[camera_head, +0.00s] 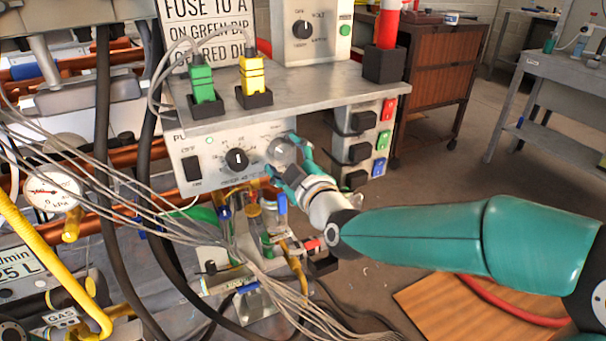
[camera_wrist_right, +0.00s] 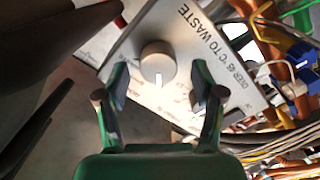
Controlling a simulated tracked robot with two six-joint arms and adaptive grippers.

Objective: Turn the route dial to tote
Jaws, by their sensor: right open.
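The route dial (camera_wrist_right: 157,58) is a round light-grey knob with a white pointer line, on a pale panel. In the right wrist view its pointer faces the bottom of the picture, toward my gripper's palm. The label beside it reads "OVER 45°C TO WASTE"; the other lettering is too faint to read. In the head view the dial (camera_head: 281,152) sits at the panel's right end. My right gripper (camera_head: 281,159) is open before it. In the wrist view the gripper's fingers (camera_wrist_right: 158,80) stand on either side of the knob, and I cannot tell whether they touch it. My left gripper is out of view.
A black dial (camera_head: 237,159) and a black switch (camera_head: 192,168) share the panel, left of the route dial. A grey shelf (camera_head: 300,88) overhangs it. A switch box (camera_head: 362,140) stands to the right. Loose grey wires (camera_head: 150,215) and copper pipes crowd the left and below.

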